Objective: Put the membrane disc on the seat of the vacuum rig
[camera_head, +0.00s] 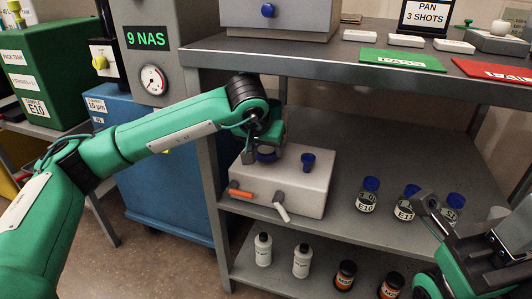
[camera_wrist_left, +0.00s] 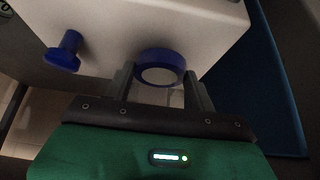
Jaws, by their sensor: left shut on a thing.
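The vacuum rig (camera_head: 310,190) is a pale box on the middle shelf, with an orange lever and a white lever on its front. A blue ring (camera_head: 265,154) on its top left is the seat. My left gripper (camera_head: 260,156) is over this ring. In the left wrist view the fingers (camera_wrist_left: 160,88) stand on either side of the blue ring, shut on what appears to be the membrane disc, a pale round face (camera_wrist_left: 158,76) within the ring's outline. Whether the disc touches the seat cannot be told. My right gripper (camera_head: 432,216) is at the right, its jaw gap unclear.
A blue post (camera_head: 308,162) rises from the rig's top, right of the seat. Several blue-capped bottles (camera_head: 367,195) stand right of the rig, near my right gripper. The upper shelf holds a green PASS mat (camera_head: 402,60) and a red FAIL mat (camera_head: 500,70). Bottles also stand on the lower shelf.

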